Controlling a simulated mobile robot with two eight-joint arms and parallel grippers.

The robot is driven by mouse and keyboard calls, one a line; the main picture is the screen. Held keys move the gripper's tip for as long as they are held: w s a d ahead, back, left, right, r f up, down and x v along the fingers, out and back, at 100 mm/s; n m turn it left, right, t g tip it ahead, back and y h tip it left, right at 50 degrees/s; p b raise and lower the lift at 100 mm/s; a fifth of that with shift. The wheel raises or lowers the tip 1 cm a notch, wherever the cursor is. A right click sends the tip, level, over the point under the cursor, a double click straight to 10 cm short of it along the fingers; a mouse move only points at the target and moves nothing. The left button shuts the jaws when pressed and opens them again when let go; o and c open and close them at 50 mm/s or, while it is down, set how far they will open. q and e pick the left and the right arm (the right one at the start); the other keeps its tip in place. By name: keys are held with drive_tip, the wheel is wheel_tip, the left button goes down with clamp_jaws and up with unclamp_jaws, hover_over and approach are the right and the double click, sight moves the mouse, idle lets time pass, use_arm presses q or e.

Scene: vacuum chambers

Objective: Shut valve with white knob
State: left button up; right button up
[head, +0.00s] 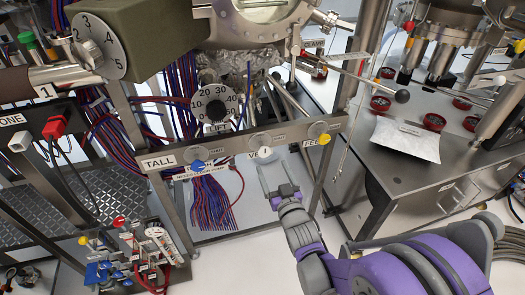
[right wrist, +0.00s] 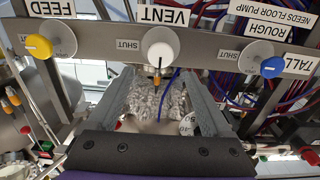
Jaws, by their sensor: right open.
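The white knob (head: 264,153) sits on the front rail, between the blue knob (head: 198,164) and the yellow knob (head: 324,139). In the right wrist view the white knob (right wrist: 160,53) is under the VENT label (right wrist: 161,16), with a SHUT mark beside its round plate. My right gripper (head: 278,182) is open and empty, just below and in front of the white knob. In the right wrist view its two fingers (right wrist: 157,80) are spread, with the knob ahead between their lines. I cannot tell any contact. My left gripper is not in view.
The rail (head: 225,152) also carries TALL and FEED labels. Red and blue wire bundles (head: 213,200) hang behind it. A metal bench (head: 410,175) with a white packet stands at right. Pale floor is open below the rail.

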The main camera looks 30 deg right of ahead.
sight(265, 153)
drive_tip(key=x, duration=0.8)
drive_tip(key=shift+w+f+b, duration=0.1)
drive_tip(key=shift+w+b, duration=0.25)
clamp_jaws()
